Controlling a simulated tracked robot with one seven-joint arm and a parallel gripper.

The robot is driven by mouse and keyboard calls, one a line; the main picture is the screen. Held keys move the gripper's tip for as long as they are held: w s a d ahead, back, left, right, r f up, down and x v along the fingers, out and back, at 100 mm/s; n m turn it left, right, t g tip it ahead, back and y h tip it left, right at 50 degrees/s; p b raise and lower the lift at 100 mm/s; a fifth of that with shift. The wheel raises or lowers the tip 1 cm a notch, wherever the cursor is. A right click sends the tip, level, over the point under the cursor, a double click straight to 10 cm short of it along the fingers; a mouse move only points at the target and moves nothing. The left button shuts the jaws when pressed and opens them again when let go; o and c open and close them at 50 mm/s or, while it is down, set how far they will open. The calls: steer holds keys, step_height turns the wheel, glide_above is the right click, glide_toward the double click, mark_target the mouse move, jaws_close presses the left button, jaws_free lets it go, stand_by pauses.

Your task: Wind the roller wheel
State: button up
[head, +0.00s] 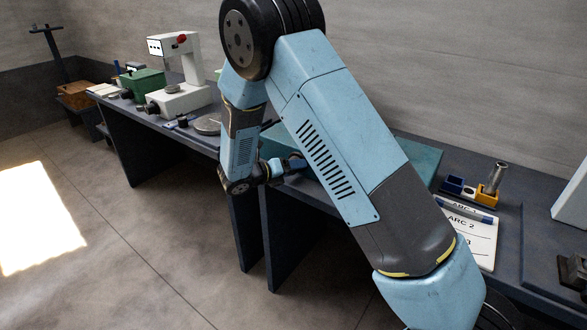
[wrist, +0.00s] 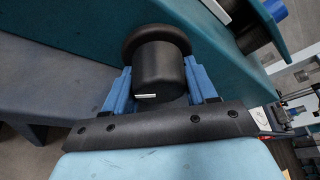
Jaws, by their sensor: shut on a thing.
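The roller wheel (wrist: 157,70) shows in the wrist view as a black round knob with a wider black rim behind it and a short white mark near its lower edge. It sits against a teal machine body (wrist: 235,95). My gripper (wrist: 160,82) has its blue fingers on both sides of the knob and is shut on it. In the head view my gripper (head: 290,168) is by the front of the bender, and my arm covers much of the teal bender (head: 425,160). I cannot make out the wheel there.
On the dark bench, a card marked ARC 2 (head: 475,238) and a yellow holder with a metal cylinder (head: 489,193) are at right. A white instrument (head: 185,95), a green box (head: 142,83) and a round metal plate (head: 208,124) are at left. The floor at left is clear.

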steer(key=shift+w+a+r, duration=0.1)
steer(key=shift+a, duration=0.1)
stand_by(1.1)
steer(key=o, duration=1)
steer(key=shift+d, duration=0.1)
steer(key=v, duration=1.3)
steer(key=shift+s+a, duration=0.25)
steer(key=shift+a, duration=0.15)
